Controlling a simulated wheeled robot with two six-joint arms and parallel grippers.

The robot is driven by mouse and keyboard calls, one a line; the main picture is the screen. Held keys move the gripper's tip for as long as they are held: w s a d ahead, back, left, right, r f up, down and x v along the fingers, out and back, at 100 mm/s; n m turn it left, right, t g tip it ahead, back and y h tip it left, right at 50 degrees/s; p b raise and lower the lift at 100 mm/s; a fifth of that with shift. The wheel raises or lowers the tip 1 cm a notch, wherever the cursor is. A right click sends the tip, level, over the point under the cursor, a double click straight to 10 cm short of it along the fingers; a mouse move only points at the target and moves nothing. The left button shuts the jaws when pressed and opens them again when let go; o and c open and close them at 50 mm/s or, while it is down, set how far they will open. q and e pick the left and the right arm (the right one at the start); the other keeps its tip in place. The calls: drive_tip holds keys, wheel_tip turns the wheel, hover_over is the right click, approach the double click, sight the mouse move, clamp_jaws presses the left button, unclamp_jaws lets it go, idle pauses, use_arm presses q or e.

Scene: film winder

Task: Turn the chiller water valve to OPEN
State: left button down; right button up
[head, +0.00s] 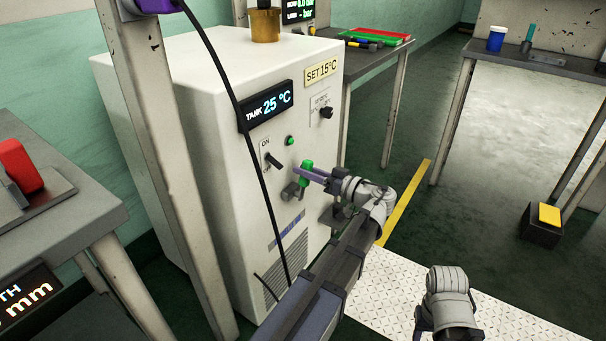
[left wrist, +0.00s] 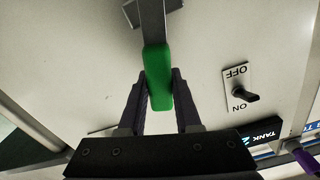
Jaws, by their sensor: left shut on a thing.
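The chiller (head: 205,85) is a white cabinet in the middle of the head view. Its water valve has a green handle (head: 306,174) on a grey pipe fitting (head: 292,191) low on the front face. My left gripper (head: 308,173) is at this handle with its fingers closed on it. In the left wrist view the green handle (left wrist: 158,75) sits between the two dark fingers, and a grey stem runs up from it. I cannot read any OPEN marking at the valve. My right arm shows at the bottom right, but its fingers cannot be made out.
An ON/OFF switch (head: 273,160), a green lamp (head: 290,141) and a black knob (head: 326,112) are near the valve. The TANK display (head: 268,105) reads 25 °C. A post (head: 160,130) and a black cable stand in front of the chiller. A table (head: 60,225) is at left.

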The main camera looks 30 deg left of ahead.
use_arm(q)
drive_tip(key=w+f+m+b, duration=0.5)
drive_tip(key=f+m+b, duration=0.2)
drive_tip(key=m, duration=0.7)
drive_tip(key=shift+w+d+f+m, duration=0.2)
drive_tip(key=shift+d+f+m, duration=0.1)
idle(0.5)
drive_tip(key=c, duration=0.6)
unclamp_jaws()
drive_tip(key=d, duration=0.7)
drive_tip(key=shift+s+d, duration=0.3)
drive_tip(key=shift+d, duration=0.05)
